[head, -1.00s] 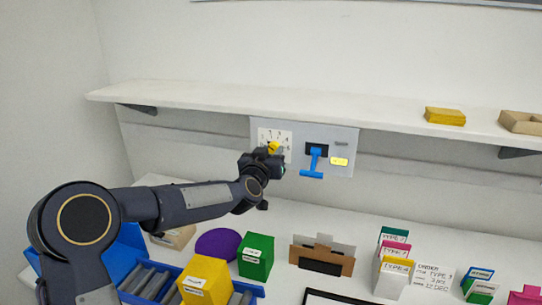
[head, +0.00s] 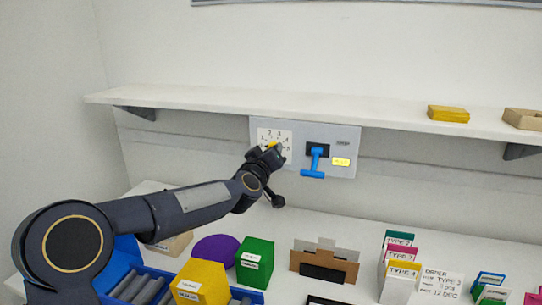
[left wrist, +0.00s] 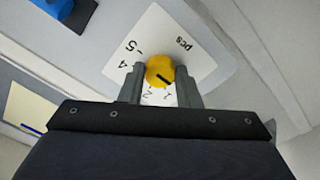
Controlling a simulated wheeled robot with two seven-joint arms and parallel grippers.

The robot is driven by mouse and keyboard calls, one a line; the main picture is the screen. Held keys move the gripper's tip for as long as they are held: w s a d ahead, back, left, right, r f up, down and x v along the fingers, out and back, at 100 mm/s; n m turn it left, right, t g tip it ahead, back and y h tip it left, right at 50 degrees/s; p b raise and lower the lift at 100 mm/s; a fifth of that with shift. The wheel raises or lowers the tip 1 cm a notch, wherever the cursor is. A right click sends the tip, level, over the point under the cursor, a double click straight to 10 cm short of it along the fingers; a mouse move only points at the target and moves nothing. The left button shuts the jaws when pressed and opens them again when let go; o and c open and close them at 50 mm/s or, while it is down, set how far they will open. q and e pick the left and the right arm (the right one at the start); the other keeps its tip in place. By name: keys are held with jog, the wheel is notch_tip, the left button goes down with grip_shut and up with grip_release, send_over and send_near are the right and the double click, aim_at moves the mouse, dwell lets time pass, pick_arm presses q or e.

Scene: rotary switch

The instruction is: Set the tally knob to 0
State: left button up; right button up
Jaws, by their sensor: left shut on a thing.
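The tally knob (left wrist: 159,69) is yellow with a black mark and sits on a white numbered dial plate (left wrist: 200,52). In the left wrist view its mark slants to the lower right, roughly toward partly hidden digits; I cannot tell the exact setting. Digits 4 and 5 show at the plate's upper left, "pcs" at the upper right. My left gripper (left wrist: 158,77) is shut on the knob, one finger on each side. In the head view the gripper (head: 273,153) covers much of the knob and the dial's lower part (head: 266,134). My right gripper is not in view.
A blue lever (head: 315,163) and a yellow label (head: 341,162) are on the grey panel (head: 349,143) right of the dial. A shelf (head: 270,102) runs above. Below are a green box (head: 254,262), a yellow box (head: 203,281), a purple object (head: 214,248) and cards.

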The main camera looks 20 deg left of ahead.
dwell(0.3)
pick_arm(q)
jog(key=o, duration=1)
jog(key=shift+c, duration=0.2)
jog(key=s+b, duration=0.1)
jog(key=s, duration=0.6)
jog(key=shift+s+a+b, duration=0.15)
jog(key=shift+s+b, duration=0.15)
jog(key=shift+s, duration=0.1)
